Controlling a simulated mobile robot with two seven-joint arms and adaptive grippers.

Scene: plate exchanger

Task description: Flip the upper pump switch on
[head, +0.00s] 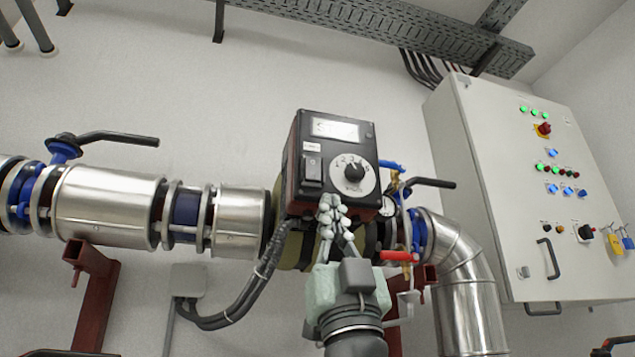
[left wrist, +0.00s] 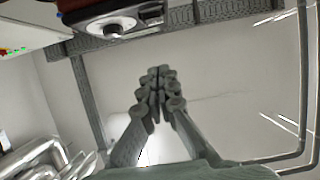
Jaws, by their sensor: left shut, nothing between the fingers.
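The pump (head: 371,133) has a black control box with a display, a dial (head: 354,173) and a dark rocker switch (head: 312,167) at its lower left. I cannot tell which way the switch is tipped. My left gripper (head: 328,204) is shut and empty, its fingertips at the box's lower edge, just below the switch in the picture. I cannot tell whether they touch the box. In the left wrist view the closed fingers (left wrist: 158,84) point toward the upper middle, with the box (left wrist: 82,19) at the top edge. My right gripper is not in view.
Metal-clad pipes (head: 110,205) run left of the pump, and a bent pipe (head: 466,280) goes down at right. A red-handled valve (head: 398,256) sits close right of my gripper. Black cables (head: 247,292) hang left of it. A grey control cabinet (head: 500,190) is at right.

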